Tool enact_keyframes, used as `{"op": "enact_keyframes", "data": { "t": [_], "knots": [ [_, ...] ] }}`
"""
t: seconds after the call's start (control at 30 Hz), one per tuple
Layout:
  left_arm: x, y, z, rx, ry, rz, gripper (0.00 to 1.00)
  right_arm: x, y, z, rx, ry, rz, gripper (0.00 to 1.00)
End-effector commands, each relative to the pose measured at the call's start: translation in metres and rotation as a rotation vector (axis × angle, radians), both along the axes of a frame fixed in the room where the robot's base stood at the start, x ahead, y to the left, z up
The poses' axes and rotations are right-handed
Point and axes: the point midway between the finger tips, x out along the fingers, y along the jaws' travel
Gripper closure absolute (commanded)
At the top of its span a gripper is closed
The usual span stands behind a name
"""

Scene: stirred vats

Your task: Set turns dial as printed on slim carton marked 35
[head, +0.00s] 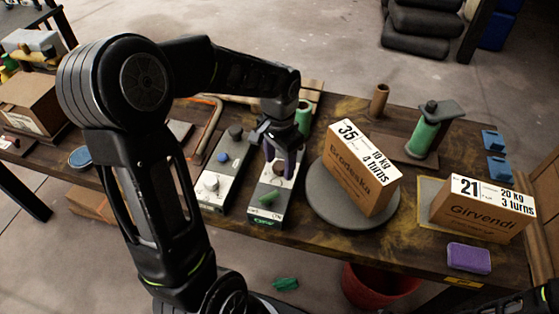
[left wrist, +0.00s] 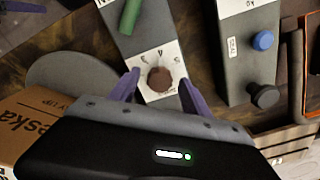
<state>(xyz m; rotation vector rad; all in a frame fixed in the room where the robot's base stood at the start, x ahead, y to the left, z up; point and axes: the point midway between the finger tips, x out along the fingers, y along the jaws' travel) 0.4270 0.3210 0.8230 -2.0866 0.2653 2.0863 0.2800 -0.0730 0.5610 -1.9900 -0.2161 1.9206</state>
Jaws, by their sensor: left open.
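The slim carton (head: 362,178) marked 35 stands on a round grey disc (head: 322,205); its label reads 10 kg and 4 turns. Left of it is a grey control box (head: 265,218) with a green lever and a brown dial (head: 279,168). In the left wrist view the brown dial (left wrist: 160,79) sits on a white plate with printed marks, too small to read surely. My left gripper (head: 282,158) is open, its purple fingers on either side of the dial; in the left wrist view the fingers (left wrist: 160,86) look apart from it. My right gripper is out of view.
A second control box (head: 220,170) with a blue button and pale dial stands close on the left. Another carton (head: 480,210) marked 21, 3 turns, stands at right near a purple sponge (head: 468,258). A green cylinder (head: 424,135) stands behind. A red bucket (head: 375,285) is below the edge.

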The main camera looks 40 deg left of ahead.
Motion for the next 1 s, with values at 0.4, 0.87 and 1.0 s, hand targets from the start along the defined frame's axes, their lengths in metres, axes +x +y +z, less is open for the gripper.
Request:
{"op": "enact_keyframes", "data": {
  "t": [0.4, 0.87, 1.0],
  "knots": [
    [0.001, 0.0, 0.026, 0.0, -0.004, -0.001, 0.44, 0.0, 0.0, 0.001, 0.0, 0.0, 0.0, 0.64],
    [0.0, 0.0, 0.078, 0.0, 0.0, 0.0, 0.44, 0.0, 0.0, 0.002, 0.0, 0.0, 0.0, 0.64],
    [0.0, 0.0, 0.078, 0.0, 0.0, 0.0, 0.44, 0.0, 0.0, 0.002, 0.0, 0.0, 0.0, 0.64]
  ]
}}
